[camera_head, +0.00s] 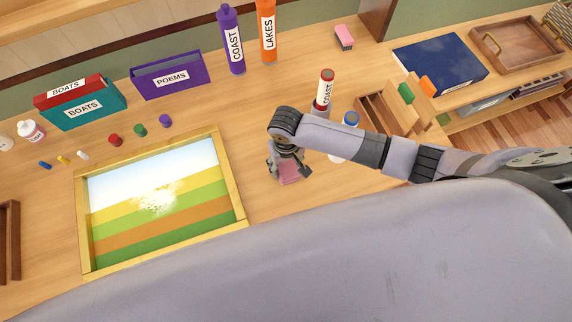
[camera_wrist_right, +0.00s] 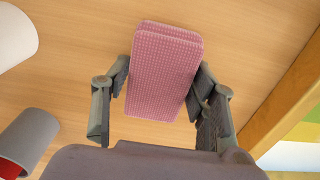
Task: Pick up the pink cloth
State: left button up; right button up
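The pink cloth (camera_wrist_right: 163,72) is a folded, textured block between the two fingers of my right gripper (camera_wrist_right: 160,82) in the right wrist view. The fingers are at its left and right sides, very close to it or touching. I cannot tell if they grip it. In the head view the right gripper (camera_head: 284,170) points down over the table, with the cloth (camera_head: 289,173) partly hidden under it. Whether the cloth is on the wood or just above it is unclear. My left gripper is out of view.
A framed striped picture (camera_head: 240,210) lies just left of the gripper. Wooden dividers (camera_head: 375,115) are farther right. Bare wood lies between picture and tubes.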

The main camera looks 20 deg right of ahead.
aim_at(286, 164)
jog(key=c, duration=0.6)
jog(key=shift+r, duration=0.1)
notch_tip(286, 164, up, 20)
jog(key=shift+f, duration=0.1)
dwell(0.3)
